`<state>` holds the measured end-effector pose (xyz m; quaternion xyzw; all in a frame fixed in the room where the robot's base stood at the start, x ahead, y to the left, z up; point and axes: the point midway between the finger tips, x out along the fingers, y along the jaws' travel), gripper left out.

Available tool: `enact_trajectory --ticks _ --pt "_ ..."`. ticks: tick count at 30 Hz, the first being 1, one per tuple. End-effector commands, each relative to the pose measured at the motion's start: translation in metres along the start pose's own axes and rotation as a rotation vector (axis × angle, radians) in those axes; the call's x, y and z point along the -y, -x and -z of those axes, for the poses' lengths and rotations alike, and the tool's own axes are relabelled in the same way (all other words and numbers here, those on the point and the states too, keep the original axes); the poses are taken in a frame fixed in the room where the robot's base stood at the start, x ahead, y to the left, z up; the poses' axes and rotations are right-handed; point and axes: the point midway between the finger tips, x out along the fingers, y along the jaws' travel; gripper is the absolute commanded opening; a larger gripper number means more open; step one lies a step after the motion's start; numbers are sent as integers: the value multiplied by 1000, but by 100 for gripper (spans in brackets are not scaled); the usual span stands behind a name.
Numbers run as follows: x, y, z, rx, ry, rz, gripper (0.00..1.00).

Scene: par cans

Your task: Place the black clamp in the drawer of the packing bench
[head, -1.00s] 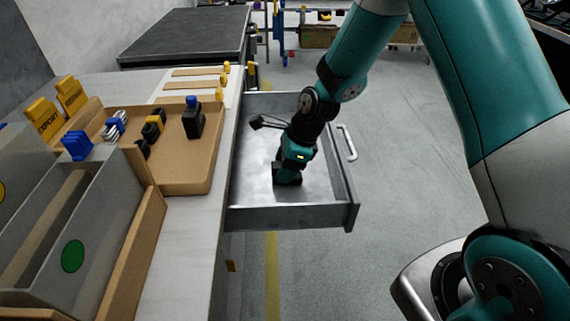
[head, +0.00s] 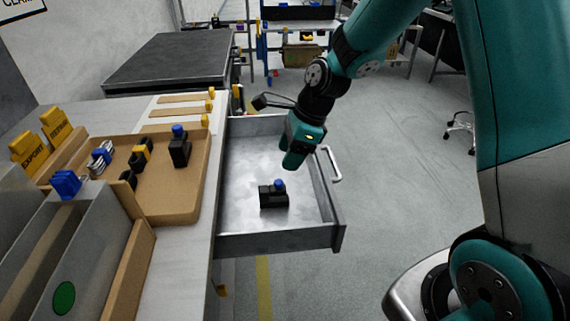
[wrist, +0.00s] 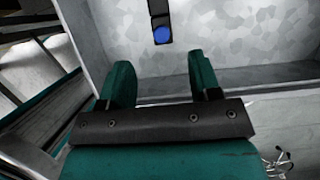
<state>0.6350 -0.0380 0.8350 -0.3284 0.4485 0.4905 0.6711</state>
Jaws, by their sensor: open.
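The black clamp (head: 272,196) with a blue knob lies on the metal floor of the open drawer (head: 279,239), near its front part in the head view. In the wrist view the clamp (wrist: 160,24) shows at the top, partly cut off, its blue knob towards me. My gripper (head: 293,163) is above the drawer, up and to the right of the clamp and apart from it. In the wrist view its two fingers (wrist: 160,82) stand apart with nothing between them.
A brown tray (head: 190,213) on the bench holds another black clamp with a blue knob (head: 179,146) and several small items. Grey bins (head: 85,245) stand at the near left. The drawer handle (head: 332,164) sticks out on the right.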

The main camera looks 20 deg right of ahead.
Motion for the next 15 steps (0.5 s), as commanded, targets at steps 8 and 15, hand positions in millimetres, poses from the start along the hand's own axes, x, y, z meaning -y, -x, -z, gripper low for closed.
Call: enact_trajectory --ticks 8,15 --pt "-60 46 -42 9 623 -27 57" --pt "-168 96 -69 49 1646 -73 57"
